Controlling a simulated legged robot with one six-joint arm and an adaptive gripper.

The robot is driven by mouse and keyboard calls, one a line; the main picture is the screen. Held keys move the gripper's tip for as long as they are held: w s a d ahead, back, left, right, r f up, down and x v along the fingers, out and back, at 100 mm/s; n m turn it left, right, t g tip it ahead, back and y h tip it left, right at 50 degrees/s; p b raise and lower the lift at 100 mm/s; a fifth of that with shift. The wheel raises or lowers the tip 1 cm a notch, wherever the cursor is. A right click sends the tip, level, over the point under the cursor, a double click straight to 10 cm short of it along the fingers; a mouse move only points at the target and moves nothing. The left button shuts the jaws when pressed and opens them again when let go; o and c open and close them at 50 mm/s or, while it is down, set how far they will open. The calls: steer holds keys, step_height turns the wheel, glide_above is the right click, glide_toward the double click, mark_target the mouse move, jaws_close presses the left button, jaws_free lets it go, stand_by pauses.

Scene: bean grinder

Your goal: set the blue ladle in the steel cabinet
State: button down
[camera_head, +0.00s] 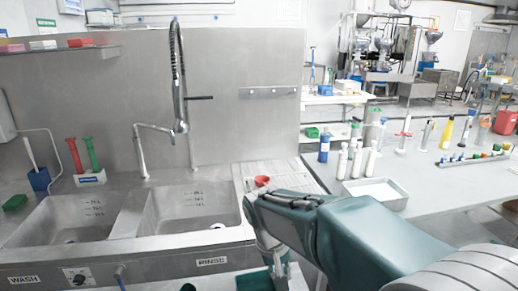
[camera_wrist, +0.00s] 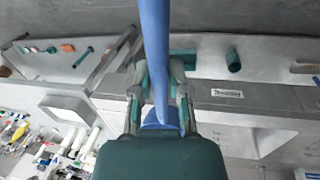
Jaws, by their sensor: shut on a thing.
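The blue ladle (camera_wrist: 154,32) shows in the wrist view as a long blue handle running from the top edge down between the fingers. My gripper (camera_wrist: 158,72) is shut on this handle. In the head view my gripper (camera_head: 278,262) is low in front of the right end of the sink counter, and the ladle cannot be made out there. I cannot identify the steel cabinet for sure. Below the counter front, a pale surface with green items (camera_wrist: 233,61) shows in the wrist view.
The steel sink unit has a left basin (camera_head: 70,222) and a right basin (camera_head: 195,210), with a tall spray faucet (camera_head: 180,90) behind. A red bowl (camera_head: 262,181) sits on the drainboard near my arm. A bench with bottles (camera_head: 342,160) and a white tray (camera_head: 376,192) stands right.

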steer(key=shift+s+d+f, duration=0.1)
steer(key=shift+d+f, duration=0.05)
steer(key=shift+f, duration=0.15)
steer(key=w+d+f, duration=0.3)
steer(key=f, duration=0.4)
steer(key=w+d+f+m, duration=0.1)
steer(key=w+d+f, duration=0.2)
steer(key=f, duration=0.4)
steer(key=w+d+f, duration=0.3)
steer(key=d+f, duration=0.1)
steer(key=f, duration=0.2)
steer(key=shift+w+d+f+m, duration=0.2)
steer(key=shift+w+f+m, duration=0.1)
steer(key=shift+w+f, duration=0.1)
steer(key=shift+d, duration=0.1)
